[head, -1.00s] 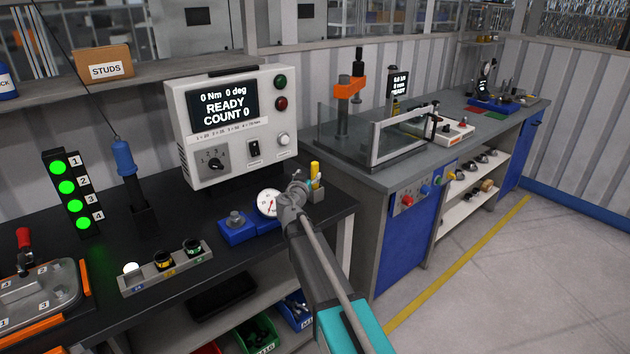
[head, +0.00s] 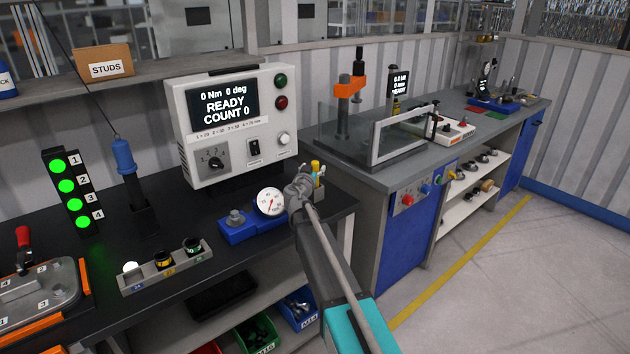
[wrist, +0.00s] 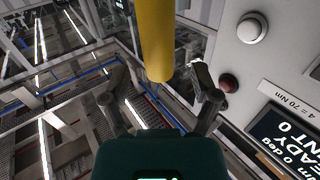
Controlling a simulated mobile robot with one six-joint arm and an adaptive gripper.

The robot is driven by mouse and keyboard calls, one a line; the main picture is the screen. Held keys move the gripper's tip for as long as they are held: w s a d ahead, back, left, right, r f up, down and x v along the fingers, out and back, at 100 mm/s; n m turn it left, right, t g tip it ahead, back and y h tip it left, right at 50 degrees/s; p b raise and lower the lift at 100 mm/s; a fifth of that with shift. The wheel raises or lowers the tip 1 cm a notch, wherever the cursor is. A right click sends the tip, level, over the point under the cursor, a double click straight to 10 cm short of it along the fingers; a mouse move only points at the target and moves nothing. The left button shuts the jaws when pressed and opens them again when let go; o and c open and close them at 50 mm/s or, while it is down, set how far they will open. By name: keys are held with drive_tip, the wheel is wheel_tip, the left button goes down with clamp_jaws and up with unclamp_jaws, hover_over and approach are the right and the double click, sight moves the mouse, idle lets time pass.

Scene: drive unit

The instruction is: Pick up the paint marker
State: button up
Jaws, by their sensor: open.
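The yellow paint marker (head: 316,166) stands upright in a small holder (head: 319,190) at the right end of the dark bench. My gripper (head: 302,187) is right in front of it and hides its lower part in the head view. In the wrist view the yellow marker (wrist: 156,38) comes down from the top edge between the two spread fingers. My gripper (wrist: 155,88) is open and holds nothing. I cannot tell whether a finger touches the marker.
A blue block with a white dial gauge (head: 269,202) sits just left of my gripper. The torque display box (head: 232,125) stands behind it, close on the right in the wrist view. A tray with small parts (head: 165,265) lies farther left. A grey bench (head: 365,178) stands to the right.

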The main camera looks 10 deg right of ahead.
drive_tip(key=shift+x, duration=1.1)
clamp_jaws()
drive_tip(key=shift+r, duration=0.2)
wheel_tip(320, 180, up, 10)
drive_tip(key=p, duration=1)
drive_tip(key=shift+f, duration=0.2)
idle(0.3)
